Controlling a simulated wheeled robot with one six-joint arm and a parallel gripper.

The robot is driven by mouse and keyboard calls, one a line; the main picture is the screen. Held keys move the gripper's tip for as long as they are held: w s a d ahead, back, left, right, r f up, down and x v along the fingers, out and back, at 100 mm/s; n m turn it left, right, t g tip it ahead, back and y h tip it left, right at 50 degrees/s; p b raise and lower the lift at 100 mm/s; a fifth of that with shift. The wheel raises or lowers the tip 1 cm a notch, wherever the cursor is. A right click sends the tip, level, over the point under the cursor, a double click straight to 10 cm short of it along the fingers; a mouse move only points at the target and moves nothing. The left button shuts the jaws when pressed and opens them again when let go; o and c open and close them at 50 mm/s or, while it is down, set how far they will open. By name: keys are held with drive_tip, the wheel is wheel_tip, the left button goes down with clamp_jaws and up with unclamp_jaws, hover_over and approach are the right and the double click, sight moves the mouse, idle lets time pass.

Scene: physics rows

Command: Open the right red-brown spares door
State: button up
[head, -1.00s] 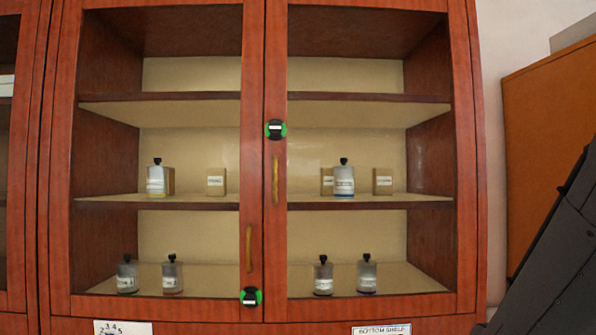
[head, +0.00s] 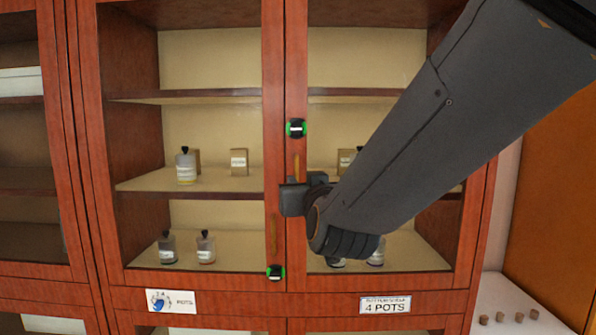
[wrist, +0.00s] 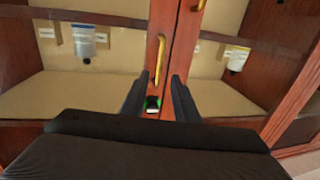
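The right red-brown spares door (head: 295,90) is closed, its frame meeting the left door at the middle. Its yellow handle (head: 296,166) is upright near that seam, below a green-and-black lock (head: 296,128). My gripper (head: 293,190) is in front of the handle's lower part and hides it in the head view. In the wrist view, which is upside down, the gripper (wrist: 159,76) is open, with one dark finger on each side. The handle (wrist: 156,52) shows in line with the gap between the fingertips. I cannot tell whether they reach around it.
The closed left door (head: 272,100) has its own handle (head: 273,236) and lock (head: 275,272). Pots and small boxes stand on shelves behind both doors. An orange-brown panel (head: 555,210) stands at the right. Small brown blocks (head: 515,317) lie on a pale surface at the lower right.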

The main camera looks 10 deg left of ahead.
sight(297, 176)
drive_tip(key=shift+p+x, duration=1.25)
drive_tip(key=shift+x, duration=2.1)
drive_tip(key=shift+f, duration=0.1)
clamp_jaws()
